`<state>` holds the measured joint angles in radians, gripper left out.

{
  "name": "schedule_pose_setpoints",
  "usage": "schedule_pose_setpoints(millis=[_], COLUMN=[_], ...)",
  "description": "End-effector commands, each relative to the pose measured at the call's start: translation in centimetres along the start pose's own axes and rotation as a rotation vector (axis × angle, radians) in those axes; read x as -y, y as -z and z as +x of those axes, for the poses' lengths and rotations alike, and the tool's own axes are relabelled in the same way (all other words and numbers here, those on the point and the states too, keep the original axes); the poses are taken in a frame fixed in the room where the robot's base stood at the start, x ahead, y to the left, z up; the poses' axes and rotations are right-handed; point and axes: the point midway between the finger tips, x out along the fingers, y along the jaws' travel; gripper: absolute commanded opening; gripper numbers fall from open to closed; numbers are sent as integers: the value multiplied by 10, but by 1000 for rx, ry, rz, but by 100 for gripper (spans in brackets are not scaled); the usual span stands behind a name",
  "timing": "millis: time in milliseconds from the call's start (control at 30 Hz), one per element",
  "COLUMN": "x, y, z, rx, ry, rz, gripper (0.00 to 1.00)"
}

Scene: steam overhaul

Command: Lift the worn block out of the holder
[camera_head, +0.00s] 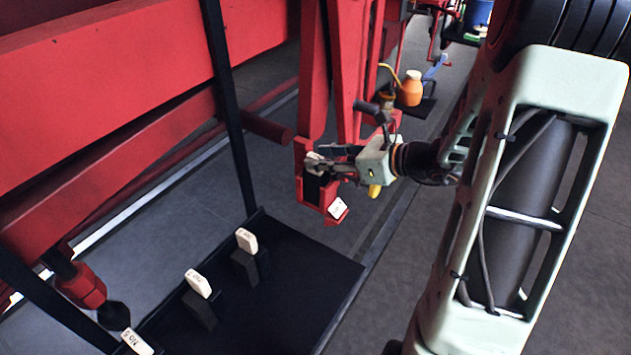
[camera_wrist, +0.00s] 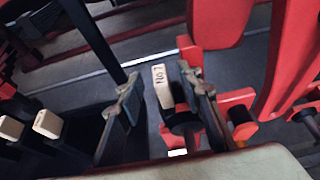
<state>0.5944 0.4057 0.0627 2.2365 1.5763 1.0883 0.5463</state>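The worn block (camera_wrist: 161,86) has a pale face marked "No 7" and shows between my gripper's fingers in the wrist view. In the head view, only a small pale bit of it (camera_head: 313,158) shows at the fingertips. The red holder (camera_head: 312,212) hangs at the foot of the red upright, with a dark part below the block. My gripper (camera_head: 320,160) reaches it from the right; it also shows in the wrist view (camera_wrist: 158,78). Its fingers are apart, one on each side of the block. A gap shows on the left; the right finger is very near. I cannot tell whether it touches.
A black tray (camera_head: 310,285) lies at lower left, with pale-topped blocks (camera_head: 247,240), (camera_head: 198,283) and (camera_head: 137,342) on or beside it. A white label (camera_head: 337,208) is on the holder. A black post (camera_head: 230,110) and red beams (camera_head: 120,70) stand left. An orange can (camera_head: 411,90) is behind.

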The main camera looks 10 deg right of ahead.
Motion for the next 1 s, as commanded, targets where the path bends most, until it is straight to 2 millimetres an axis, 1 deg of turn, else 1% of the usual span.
schedule_pose_setpoints(millis=[233, 500, 533, 1000], x=[0, 0, 0, 0], y=[0, 0, 0, -1], z=[2, 1, 1, 1], rx=[0, 0, 0, 2], ry=[1, 1, 1, 1], rz=[0, -1, -1, -2], gripper=[32, 2, 0, 0])
